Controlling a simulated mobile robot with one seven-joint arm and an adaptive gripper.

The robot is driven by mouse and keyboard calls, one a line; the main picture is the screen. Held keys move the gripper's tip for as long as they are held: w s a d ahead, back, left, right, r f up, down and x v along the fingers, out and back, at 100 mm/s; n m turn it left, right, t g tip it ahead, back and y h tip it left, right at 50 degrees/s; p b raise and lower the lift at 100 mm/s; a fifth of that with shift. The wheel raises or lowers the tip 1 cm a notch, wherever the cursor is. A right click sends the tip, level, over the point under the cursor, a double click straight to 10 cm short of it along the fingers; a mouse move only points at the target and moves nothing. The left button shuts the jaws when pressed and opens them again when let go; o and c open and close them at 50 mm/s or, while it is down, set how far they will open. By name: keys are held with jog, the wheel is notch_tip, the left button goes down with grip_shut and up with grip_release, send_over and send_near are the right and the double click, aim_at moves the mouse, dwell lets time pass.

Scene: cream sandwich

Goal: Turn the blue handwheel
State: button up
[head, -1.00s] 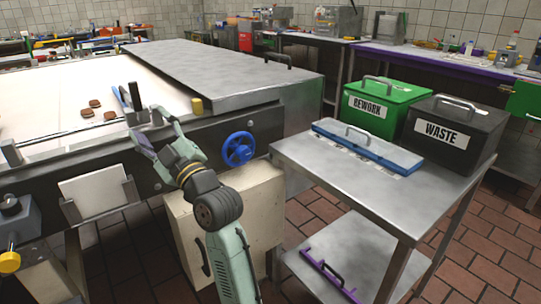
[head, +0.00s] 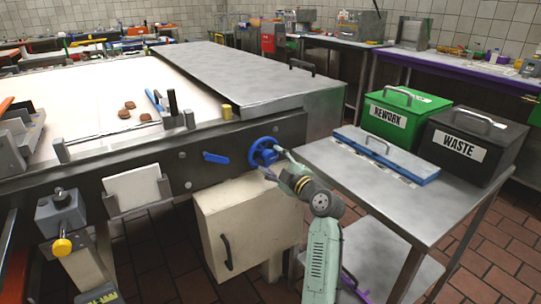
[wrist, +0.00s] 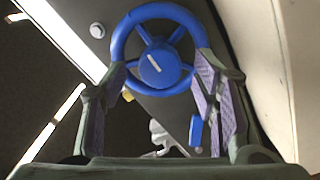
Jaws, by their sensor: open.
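The blue handwheel (head: 264,151) is mounted on the dark front panel of the machine. In the wrist view the handwheel (wrist: 158,62) fills the upper middle, with its rim, spokes and a hub bearing a white line mark. My gripper (head: 278,164) is in front of the wheel, near its right and lower side. In the wrist view my gripper (wrist: 160,85) is open, one finger on each side of the wheel's lower part. I cannot tell whether the fingers touch the rim.
A blue lever (head: 216,157) sits on the panel left of the wheel. A cream cabinet (head: 245,225) stands below. A steel cart (head: 335,185) to the right carries a blue-lidded tray (head: 388,152), a green REWORK bin (head: 400,112) and a black WASTE bin (head: 470,145).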

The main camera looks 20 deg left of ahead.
jog(key=shift+x, duration=1.15)
jog(key=shift+c, duration=0.5)
jog(key=c, duration=1.1)
jog(key=shift+o, duration=0.2)
jog(key=shift+f+m, duration=0.1)
jog(key=shift+m, duration=0.2)
